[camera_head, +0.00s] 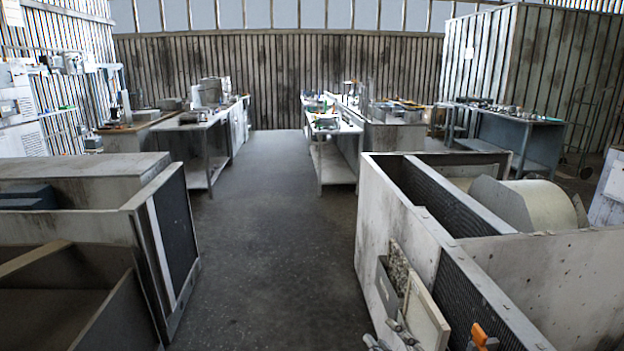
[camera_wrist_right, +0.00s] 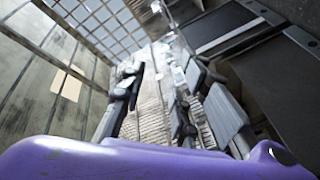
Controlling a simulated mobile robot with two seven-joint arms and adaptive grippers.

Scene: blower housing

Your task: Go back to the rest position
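My right gripper (camera_head: 388,338) shows only in part at the bottom edge of the head view, by the near end of the right-hand housing (camera_head: 392,230). In the right wrist view my right gripper (camera_wrist_right: 160,105) has its grey fingers apart, with ribbed background showing between them. I see nothing clearly held. The housing has a dark grille and a large cream drum (camera_head: 542,203) inside its open top. My left gripper is not in view.
A second open metal housing (camera_head: 165,200) stands at the left. A clear floor aisle (camera_head: 265,230) runs between the housings. Cluttered workbenches (camera_head: 200,130) stand further back on both sides. A small box with a pale panel (camera_head: 425,312) is on the right housing's side, near my gripper.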

